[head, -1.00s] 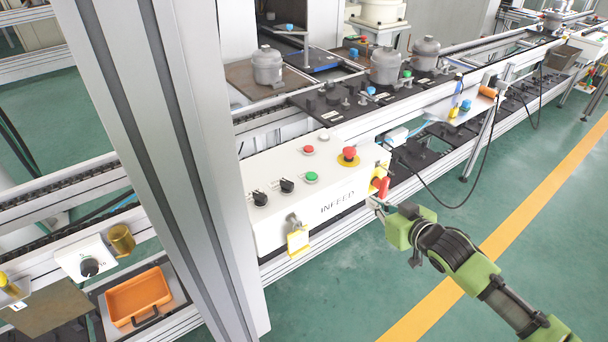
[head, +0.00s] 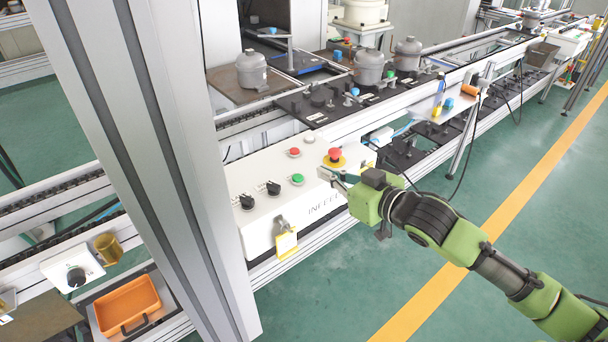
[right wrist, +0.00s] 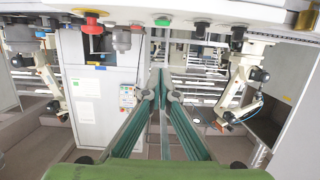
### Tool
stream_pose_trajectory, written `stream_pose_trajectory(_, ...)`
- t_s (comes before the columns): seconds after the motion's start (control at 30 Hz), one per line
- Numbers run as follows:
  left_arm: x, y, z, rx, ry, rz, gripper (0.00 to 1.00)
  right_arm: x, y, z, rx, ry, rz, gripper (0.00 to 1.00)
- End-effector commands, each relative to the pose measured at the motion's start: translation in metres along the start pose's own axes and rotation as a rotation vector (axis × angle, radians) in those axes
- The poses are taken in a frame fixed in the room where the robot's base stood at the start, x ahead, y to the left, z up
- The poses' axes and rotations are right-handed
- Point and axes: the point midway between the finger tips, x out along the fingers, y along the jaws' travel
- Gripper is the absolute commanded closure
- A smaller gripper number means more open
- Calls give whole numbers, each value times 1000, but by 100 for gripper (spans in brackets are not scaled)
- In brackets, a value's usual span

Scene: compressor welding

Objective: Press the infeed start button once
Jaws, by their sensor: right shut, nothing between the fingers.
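The white infeed panel (head: 320,190) carries a green button (head: 297,179) on its sloped top, between a red button (head: 294,152) and two black knobs (head: 260,194). A red emergency stop (head: 335,155) on a yellow ring is to the right. My right gripper (head: 322,174) is shut and empty, over the panel's right part, right of the green button and apart from it. In the right wrist view, the green button (right wrist: 162,21) is at the top, above my fingertips (right wrist: 161,72). Button labels are too small to read. My left gripper is out of view.
A key switch with a yellow tag (head: 286,243) is on the panel's front. A grey upright post (head: 165,150) is left of it. Grey compressors (head: 369,66) stand on the line behind. Open green floor (head: 330,300) is in front.

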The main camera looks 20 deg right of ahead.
Motion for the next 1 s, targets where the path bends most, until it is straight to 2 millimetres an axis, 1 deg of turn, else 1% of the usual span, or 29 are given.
stream_pose_trajectory(0.03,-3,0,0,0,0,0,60,8,0,-3,1,3,0,100)
stream_pose_trajectory(0.2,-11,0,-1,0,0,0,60,40,-1,-5,0,3,-1,100)
stream_pose_trajectory(0.4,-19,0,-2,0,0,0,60,80,0,-3,2,1,0,100)
stream_pose_trajectory(0.47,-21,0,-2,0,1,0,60,90,-2,-3,0,1,-2,100)
stream_pose_trajectory(0.5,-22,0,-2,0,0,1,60,90,-1,10,1,-6,-1,100)
stream_pose_trajectory(0.6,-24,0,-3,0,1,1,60,92,-1,24,0,-4,-1,100)
stream_pose_trajectory(0.7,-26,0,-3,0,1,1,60,94,-1,32,-1,-1,-1,100)
stream_pose_trajectory(0.8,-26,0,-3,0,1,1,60,96,-1,37,-2,-1,-1,100)
stream_pose_trajectory(1.0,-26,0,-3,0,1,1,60,96,-1,39,-2,0,-1,100)
